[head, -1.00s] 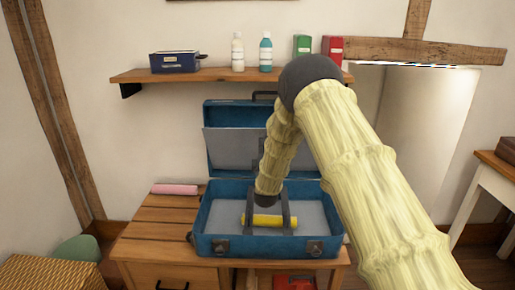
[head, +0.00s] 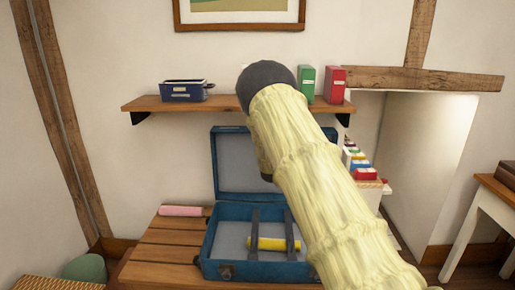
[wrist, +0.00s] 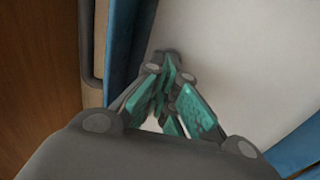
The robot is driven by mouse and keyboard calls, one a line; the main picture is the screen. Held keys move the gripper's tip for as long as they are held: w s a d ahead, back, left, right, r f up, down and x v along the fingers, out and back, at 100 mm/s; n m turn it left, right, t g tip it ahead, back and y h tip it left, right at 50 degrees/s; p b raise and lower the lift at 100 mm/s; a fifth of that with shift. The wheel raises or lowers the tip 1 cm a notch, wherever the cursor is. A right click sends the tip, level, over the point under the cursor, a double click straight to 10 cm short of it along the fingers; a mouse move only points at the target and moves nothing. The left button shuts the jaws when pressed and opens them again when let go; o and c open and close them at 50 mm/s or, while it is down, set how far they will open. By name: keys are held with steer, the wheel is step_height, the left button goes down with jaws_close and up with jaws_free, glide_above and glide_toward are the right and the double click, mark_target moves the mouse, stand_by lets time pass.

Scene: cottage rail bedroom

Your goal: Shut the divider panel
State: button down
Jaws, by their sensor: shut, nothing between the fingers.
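A blue case (head: 212,240) stands open on the wooden dresser, its lid (head: 216,160) raised at the back. A flat pale grey face (head: 245,165) fills the lid's inside within the blue rim; it looks like the divider panel lying back in the lid, but I cannot tell it from the lid's lining. My arm covers the lid's right part. My gripper (wrist: 170,82) is shut and empty, its teal fingers together in front of a pale surface (wrist: 235,60) with blue edging. I cannot tell whether they touch. In the head view my arm hides the gripper.
A yellow cylinder (head: 267,243) lies in the case base between two dark straps. A pink roll (head: 181,211) lies on the dresser (head: 160,240). A shelf (head: 215,104) above holds a blue box (head: 186,91) and green (head: 306,83) and red (head: 335,84) boxes.

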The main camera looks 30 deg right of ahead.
steer(key=shift+w+r, duration=0.1)
steer(key=shift+w, duration=0.1)
stand_by(0.3)
steer(key=v, duration=1.4)
steer(key=shift+r, duration=0.8)
